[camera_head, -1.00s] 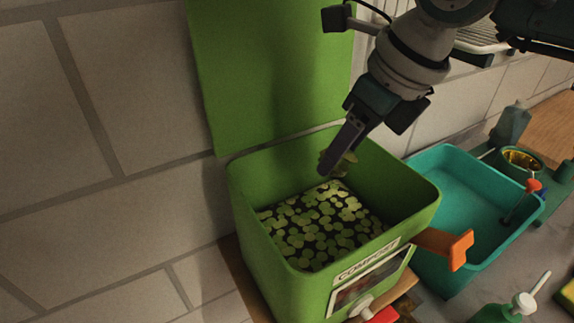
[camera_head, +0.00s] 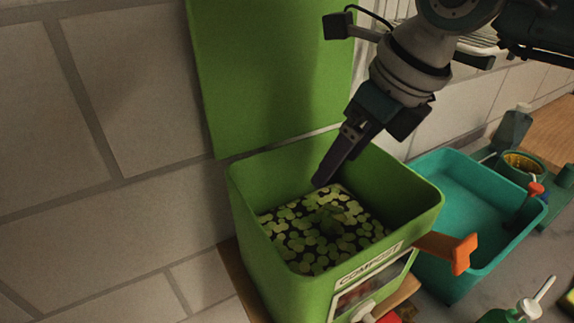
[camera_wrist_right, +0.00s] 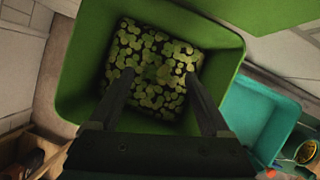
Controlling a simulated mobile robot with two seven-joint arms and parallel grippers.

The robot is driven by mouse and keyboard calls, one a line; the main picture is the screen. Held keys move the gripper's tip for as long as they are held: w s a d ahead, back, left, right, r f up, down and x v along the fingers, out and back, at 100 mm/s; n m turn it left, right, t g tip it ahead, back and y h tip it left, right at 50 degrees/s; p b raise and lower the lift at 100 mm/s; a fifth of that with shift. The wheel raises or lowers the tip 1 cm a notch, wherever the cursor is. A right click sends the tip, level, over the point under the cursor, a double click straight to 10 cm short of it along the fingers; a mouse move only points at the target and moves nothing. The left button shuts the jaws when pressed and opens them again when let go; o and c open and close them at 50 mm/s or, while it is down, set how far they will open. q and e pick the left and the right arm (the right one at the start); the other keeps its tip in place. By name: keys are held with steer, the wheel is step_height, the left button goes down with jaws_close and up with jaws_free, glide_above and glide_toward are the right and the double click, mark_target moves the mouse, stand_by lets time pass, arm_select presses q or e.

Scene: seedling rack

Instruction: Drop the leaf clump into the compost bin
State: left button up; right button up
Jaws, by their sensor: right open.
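The green compost bin (camera_head: 412,217) stands against the wall with its lid (camera_head: 270,70) raised behind it. It also shows in the right wrist view (camera_wrist_right: 82,75). My right gripper (camera_head: 318,184) points down into the bin's mouth and is open and empty; in the right wrist view its two fingers (camera_wrist_right: 160,88) are apart over the leaves. A darker leaf clump (camera_head: 330,222) appears to lie on the leafy bed inside the bin, below the fingertips. Its outline blends with the other leaves. My left gripper is not in view.
A teal tub (camera_head: 455,180) stands directly right of the bin. An orange handle (camera_head: 455,250) sticks out near the bin's front right corner. A green bottle with a white top (camera_head: 525,308) is at the lower right. A brick wall (camera_head: 100,180) is at left.

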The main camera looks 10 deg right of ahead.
steer(key=b+v, duration=0.2)
steer(key=v, duration=0.7)
steer(key=shift+r, duration=0.3)
steer(key=shift+s+d, duration=0.1)
